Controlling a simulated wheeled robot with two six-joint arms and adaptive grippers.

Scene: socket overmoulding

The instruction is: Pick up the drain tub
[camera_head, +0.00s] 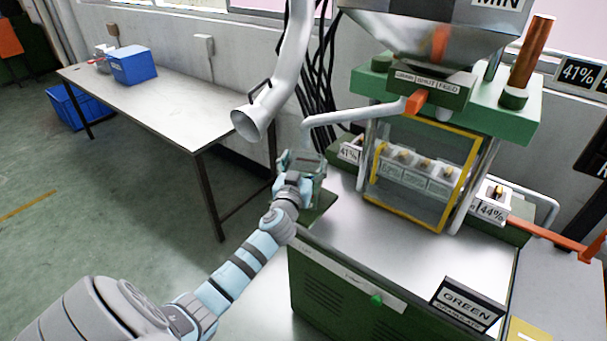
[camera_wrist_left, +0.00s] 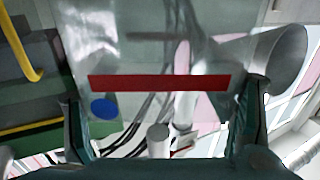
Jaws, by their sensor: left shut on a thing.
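My left gripper (camera_head: 298,172) is at the left end of the green machine, below the grey duct. In the left wrist view its two fingers (camera_wrist_left: 160,112) are shut on the sides of a clear, see-through tub with a red stripe (camera_wrist_left: 160,83), which I take to be the drain tub. The tub spans the gap between the fingers, and the background shows through it. In the head view the tub is small and mostly merged with the gripper, so its tilt and contents cannot be told. My right gripper is not in view.
The green machine (camera_head: 340,286) has a yellow-framed guard (camera_head: 418,172) and a hopper above. A grey duct (camera_head: 250,122) hangs close above my left gripper. A table (camera_head: 180,105) with a blue bin (camera_head: 133,65) stands at the left, its near surface clear.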

